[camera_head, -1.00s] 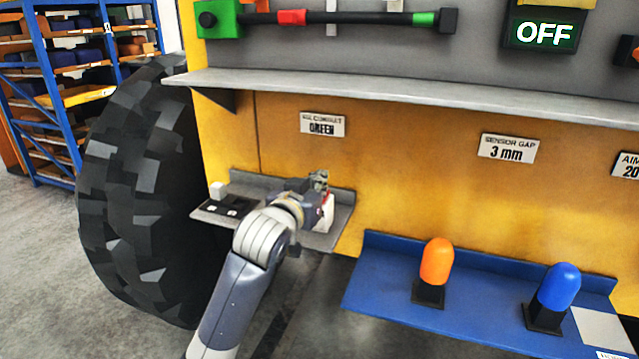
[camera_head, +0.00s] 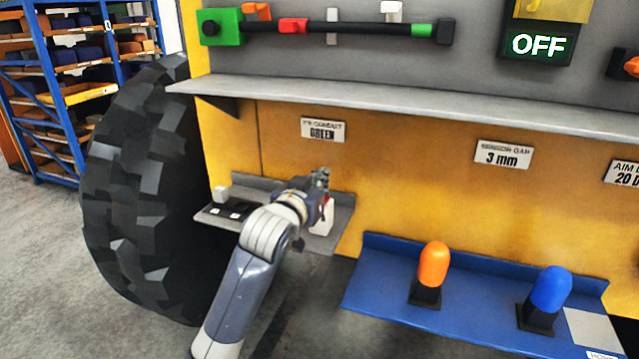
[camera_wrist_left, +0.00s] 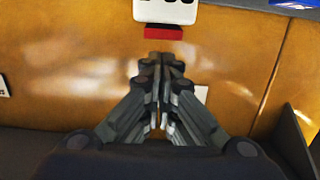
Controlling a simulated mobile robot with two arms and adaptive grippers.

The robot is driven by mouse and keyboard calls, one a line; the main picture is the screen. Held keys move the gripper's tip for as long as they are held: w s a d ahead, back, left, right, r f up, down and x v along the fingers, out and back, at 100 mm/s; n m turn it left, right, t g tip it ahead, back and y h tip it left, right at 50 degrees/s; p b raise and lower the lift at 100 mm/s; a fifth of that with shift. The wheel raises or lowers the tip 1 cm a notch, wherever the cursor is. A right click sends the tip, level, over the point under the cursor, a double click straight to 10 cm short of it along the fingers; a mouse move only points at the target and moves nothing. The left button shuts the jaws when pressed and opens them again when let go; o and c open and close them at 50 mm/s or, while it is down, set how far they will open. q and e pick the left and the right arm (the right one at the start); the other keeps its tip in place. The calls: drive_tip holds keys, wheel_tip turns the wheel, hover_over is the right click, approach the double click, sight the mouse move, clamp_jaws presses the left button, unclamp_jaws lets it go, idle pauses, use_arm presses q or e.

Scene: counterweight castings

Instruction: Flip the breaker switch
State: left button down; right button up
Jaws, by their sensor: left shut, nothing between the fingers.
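A dark panel with a lit green OFF display (camera_head: 539,44) is at the top right of the head view. A yellow part (camera_head: 560,8) above it is cut by the frame edge; I cannot tell whether it is the breaker switch. My left gripper (camera_head: 321,178) is shut and empty over the small grey shelf, well left of and below the display. Its closed fingers (camera_wrist_left: 160,62) point at the yellow panel in the left wrist view, just below a white block with a red strip (camera_wrist_left: 164,32). My right gripper is not in view.
A long grey ledge (camera_head: 400,100) runs between my left gripper and the OFF display. A blue shelf (camera_head: 385,290) holds an orange lamp (camera_head: 433,265) and a blue lamp (camera_head: 551,290). A large tyre (camera_head: 140,190) stands at left. A small white block (camera_head: 326,218) is beside the gripper.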

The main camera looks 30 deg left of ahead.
use_arm(q)
wheel_tip(320, 180, up, 2)
drive_tip(key=shift+w+r+p, duration=0.15)
drive_tip(key=shift+r+p, duration=0.05)
drive_tip(key=shift+p, duration=0.4)
drive_tip(key=shift+s, duration=0.35)
drive_tip(key=r+b+v, duration=0.2)
drive_tip(key=b+v, duration=0.1)
drive_tip(key=v, duration=0.6)
drive_tip(key=shift+r, duration=0.15)
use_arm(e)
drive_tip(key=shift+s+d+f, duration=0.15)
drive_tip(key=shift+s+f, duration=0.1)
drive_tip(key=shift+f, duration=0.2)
